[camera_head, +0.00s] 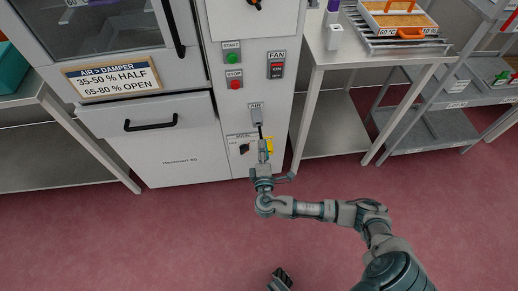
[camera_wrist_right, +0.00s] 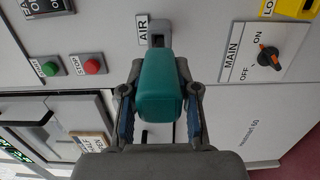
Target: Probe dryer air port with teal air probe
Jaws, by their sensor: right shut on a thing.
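The grey air port (camera_head: 256,114) sits under the AIR label on the white dryer front. It also shows at the top middle of the right wrist view (camera_wrist_right: 157,31). My right gripper (camera_head: 264,158) is just below the port, shut on the teal air probe (camera_wrist_right: 161,88). In the head view the probe's thin dark tip (camera_head: 260,131) points up to the port's lower edge. I cannot tell whether the tip is inside, as the probe body hides it in the wrist view. A dark gripper-like part, seemingly my left gripper (camera_head: 281,277), barely shows at the bottom edge.
A main switch (camera_wrist_right: 268,56) is beside the port, with start and stop buttons (camera_head: 234,84) above. An AIR>DAMPER sign (camera_head: 112,83) is on the dryer's left. A metal table (camera_head: 338,112) stands close on the right. The red floor in front is clear.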

